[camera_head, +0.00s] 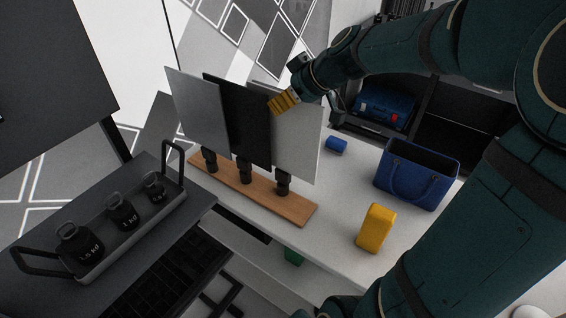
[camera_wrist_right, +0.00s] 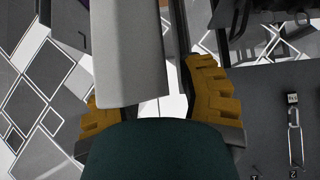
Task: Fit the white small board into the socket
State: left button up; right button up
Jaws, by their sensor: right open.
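The white board (camera_head: 298,140) stands upright at the right end of a row of three, over the right black socket (camera_head: 283,183) on a wooden base (camera_head: 240,191). A black board (camera_head: 238,120) stands in the middle and a light grey board (camera_head: 197,110) at the left. My right gripper (camera_head: 283,102) is at the upper part of the white board, on its left side. In the right wrist view, a light board (camera_wrist_right: 130,55) lies between the spread yellow fingers of the right gripper (camera_wrist_right: 150,95), with a gap beside the right finger. My left gripper is not in view.
A white table (camera_head: 340,235) carries a blue cylinder (camera_head: 336,145), a yellow block (camera_head: 376,228) and a blue bag (camera_head: 415,178). The table between base and yellow block is clear.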

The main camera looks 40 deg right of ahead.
grip_shut()
dwell(0.3)
